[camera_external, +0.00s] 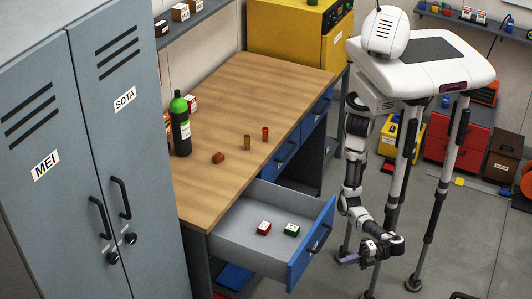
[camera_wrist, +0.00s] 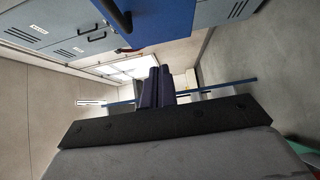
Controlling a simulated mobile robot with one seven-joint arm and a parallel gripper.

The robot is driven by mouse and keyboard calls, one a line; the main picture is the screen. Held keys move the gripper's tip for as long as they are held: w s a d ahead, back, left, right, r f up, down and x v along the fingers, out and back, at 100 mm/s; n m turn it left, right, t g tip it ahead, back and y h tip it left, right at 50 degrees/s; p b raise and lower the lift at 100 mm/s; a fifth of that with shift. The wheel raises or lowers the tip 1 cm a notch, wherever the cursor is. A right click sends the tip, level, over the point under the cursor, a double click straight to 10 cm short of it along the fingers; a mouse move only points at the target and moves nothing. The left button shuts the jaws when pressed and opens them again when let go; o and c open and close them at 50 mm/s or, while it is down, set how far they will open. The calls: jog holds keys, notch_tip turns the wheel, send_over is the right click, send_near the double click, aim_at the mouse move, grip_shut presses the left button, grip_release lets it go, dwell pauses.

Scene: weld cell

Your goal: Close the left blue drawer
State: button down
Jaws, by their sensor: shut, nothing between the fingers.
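The left blue drawer (camera_external: 306,256) is pulled well out from under the wooden workbench (camera_external: 245,100). Its blue front carries a dark handle (camera_external: 319,239). A small red box (camera_external: 264,228) and a small green box (camera_external: 291,230) lie in its grey tray. My gripper (camera_external: 346,260) is low, just to the right of the drawer front and apart from it. In the wrist view my gripper's purple fingers (camera_wrist: 157,86) are together and empty. The blue drawer front (camera_wrist: 165,18) shows at the top of that view, with its handle (camera_wrist: 114,15) at its left edge.
Other blue drawers (camera_external: 287,151) under the bench are shut. A dark bottle with a green top (camera_external: 180,125) and several small items stand on the bench. Grey lockers (camera_external: 95,120) stand at the left. The floor (camera_external: 455,230) on the right is mostly clear.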

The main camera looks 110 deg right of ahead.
jog(key=w+p, duration=0.1)
jog(key=w, duration=0.3)
jog(key=w+d+p, duration=0.1)
jog(key=w, duration=0.3)
jog(key=w+d+p, duration=0.1)
jog(key=w, duration=0.3)
jog(key=shift+d+p, duration=0.15)
jog(key=shift+p, duration=0.25)
jog(key=shift+w+d, duration=0.3)
jog(key=shift+w, duration=0.05)
